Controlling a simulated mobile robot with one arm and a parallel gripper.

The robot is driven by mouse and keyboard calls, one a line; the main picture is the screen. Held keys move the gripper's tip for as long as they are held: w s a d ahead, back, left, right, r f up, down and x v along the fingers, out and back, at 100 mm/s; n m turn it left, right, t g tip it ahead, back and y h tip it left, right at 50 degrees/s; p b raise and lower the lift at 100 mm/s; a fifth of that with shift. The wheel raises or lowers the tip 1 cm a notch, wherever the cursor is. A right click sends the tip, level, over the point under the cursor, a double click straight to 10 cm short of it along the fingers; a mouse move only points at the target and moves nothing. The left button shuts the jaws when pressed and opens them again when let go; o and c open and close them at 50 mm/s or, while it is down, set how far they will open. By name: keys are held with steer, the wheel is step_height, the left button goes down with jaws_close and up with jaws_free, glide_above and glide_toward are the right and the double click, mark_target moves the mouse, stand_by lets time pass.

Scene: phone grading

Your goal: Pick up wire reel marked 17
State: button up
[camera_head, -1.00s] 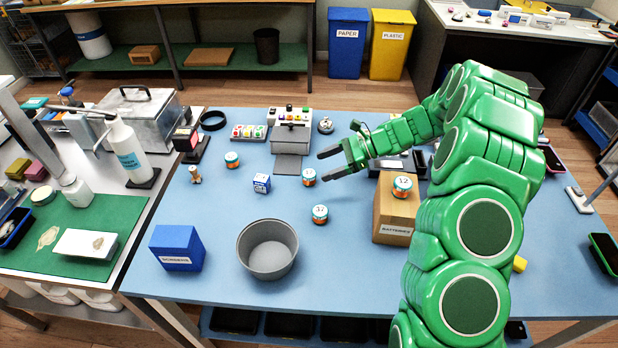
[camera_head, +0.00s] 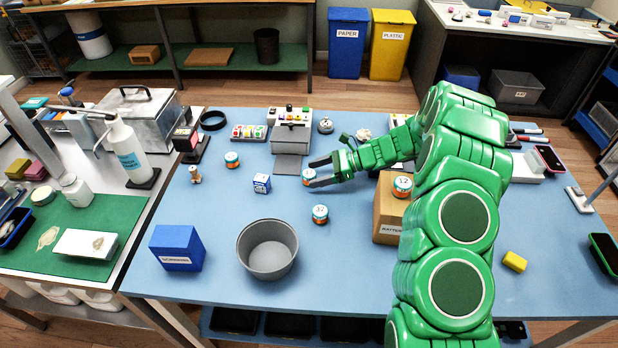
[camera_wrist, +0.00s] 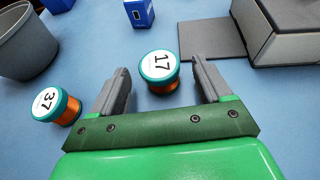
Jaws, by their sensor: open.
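The wire reel marked 17 (camera_wrist: 160,68) has a white top, a teal rim and orange wire. In the wrist view it stands between the two open fingers of my gripper (camera_wrist: 158,88), with a gap on each side. In the head view the reel (camera_head: 308,175) is partly covered by the gripper (camera_head: 318,173), whose fingers reach around it from the right. A similar reel marked 37 (camera_wrist: 56,104) stands just outside the left finger in the wrist view; it also shows in the head view (camera_head: 320,214).
A reel marked 12 (camera_head: 402,186) stands on the tan batteries box (camera_head: 388,220). Another reel (camera_head: 232,160) stands further left. A blue-white box (camera_head: 261,183), a grey bin (camera_head: 267,250) and a grey device with a flat plate (camera_head: 288,165) are nearby.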

mark_target(309, 173)
steer(key=shift+x, duration=1.55)
steer(key=shift+d, duration=0.1)
steer(key=shift+c, duration=0.4)
steer(key=c, duration=1)
steer(key=shift+o, duration=0.2)
steer(key=shift+r, duration=0.1)
